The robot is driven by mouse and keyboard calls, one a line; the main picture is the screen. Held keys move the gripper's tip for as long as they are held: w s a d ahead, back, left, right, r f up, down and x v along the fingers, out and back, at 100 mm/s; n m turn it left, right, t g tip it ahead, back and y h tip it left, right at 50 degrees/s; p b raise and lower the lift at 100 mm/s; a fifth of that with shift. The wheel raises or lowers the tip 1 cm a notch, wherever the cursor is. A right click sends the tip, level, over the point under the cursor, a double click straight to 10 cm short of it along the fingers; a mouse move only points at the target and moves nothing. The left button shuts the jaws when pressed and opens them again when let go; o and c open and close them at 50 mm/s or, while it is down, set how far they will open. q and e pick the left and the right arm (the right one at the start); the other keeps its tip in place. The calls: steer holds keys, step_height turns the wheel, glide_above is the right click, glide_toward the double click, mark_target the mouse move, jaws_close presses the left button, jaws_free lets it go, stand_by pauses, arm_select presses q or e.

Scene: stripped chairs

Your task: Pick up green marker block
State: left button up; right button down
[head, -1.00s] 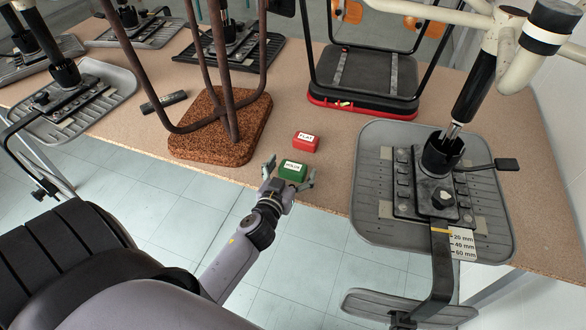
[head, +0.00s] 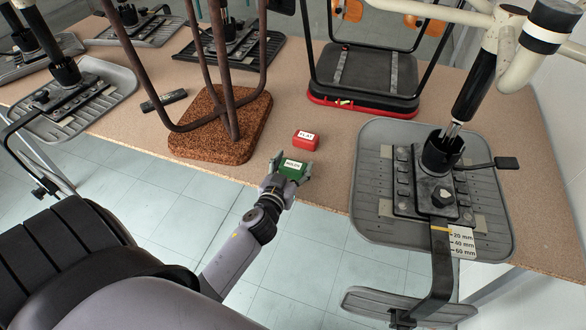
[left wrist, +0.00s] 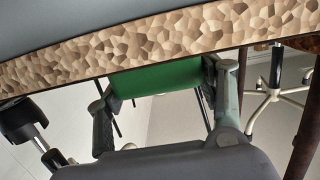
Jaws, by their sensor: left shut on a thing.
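The green marker block (head: 291,170) has a white label on top and sits at the front edge of the cork-brown table. My left gripper (head: 291,168) reaches it from the front, with one finger on each side. It is shut on the block. In the left wrist view the green block (left wrist: 158,80) lies between the two fingers (left wrist: 160,95), under the speckled table edge. I cannot tell whether the block is lifted off the table. My right gripper is not in view.
A red block (head: 305,140) with a white label stands just behind the green one. A brown cork seat (head: 215,140) with metal legs is to the left. A grey chair shell (head: 375,220) with a black mechanism is to the right.

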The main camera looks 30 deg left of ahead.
arm_select(q)
steer(key=shift+c, duration=1.2)
steer(key=shift+r, duration=0.1)
